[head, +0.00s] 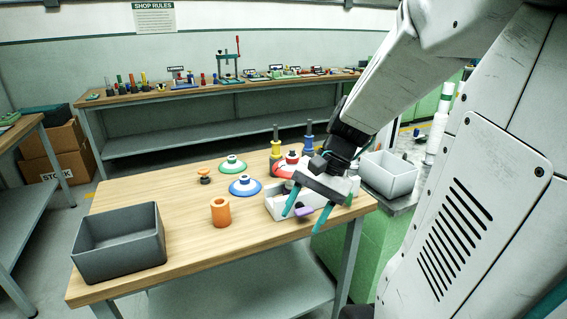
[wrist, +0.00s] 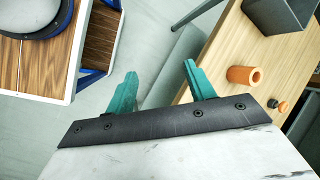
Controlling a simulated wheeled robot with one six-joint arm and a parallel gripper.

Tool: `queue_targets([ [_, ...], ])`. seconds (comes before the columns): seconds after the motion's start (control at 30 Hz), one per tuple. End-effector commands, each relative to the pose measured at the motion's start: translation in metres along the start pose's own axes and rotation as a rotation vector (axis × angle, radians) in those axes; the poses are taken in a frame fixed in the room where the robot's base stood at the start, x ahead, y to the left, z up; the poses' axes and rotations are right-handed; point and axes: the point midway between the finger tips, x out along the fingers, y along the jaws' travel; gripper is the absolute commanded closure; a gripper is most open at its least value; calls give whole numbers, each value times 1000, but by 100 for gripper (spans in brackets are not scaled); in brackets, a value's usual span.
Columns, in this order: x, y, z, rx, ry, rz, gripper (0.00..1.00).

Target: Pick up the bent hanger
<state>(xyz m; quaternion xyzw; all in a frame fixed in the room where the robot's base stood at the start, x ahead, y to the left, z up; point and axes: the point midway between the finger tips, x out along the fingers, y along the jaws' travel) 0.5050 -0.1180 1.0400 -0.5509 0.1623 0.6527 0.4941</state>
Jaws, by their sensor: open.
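My gripper (head: 300,225) has two teal fingers spread apart with nothing between them. It hangs at the front right of the wooden table in the head view, in front of a white tray (head: 277,206). The open fingers also show in the wrist view (wrist: 160,68), over the floor beside the table edge. I cannot make out a bent hanger for certain in either view. A small purple piece (head: 304,212) shows behind the fingers in the head view; its shape is partly hidden. My gripper also hides part of the tray.
The wooden table (head: 130,193) holds a grey bin (head: 120,250), an orange cylinder (head: 220,212), green (head: 232,165), blue (head: 245,187) and red discs (head: 290,162). A light grey bin (head: 388,177) stands right. Its front middle is clear. A back bench (head: 200,93) carries many small items.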

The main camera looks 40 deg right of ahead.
Motion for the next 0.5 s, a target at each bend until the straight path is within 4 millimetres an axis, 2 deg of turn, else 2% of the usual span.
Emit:
queue_targets([
  [0.03,0,2,-27,158,-24,-94,46],
  [0.17,-11,6,-101,560,-59,-379,46],
  [0.3,-34,31,-192,1005,-91,-720,46],
  [0.4,-54,53,-245,1258,-116,-936,46],
  [0.5,-71,67,-277,1423,-144,-1090,46],
])
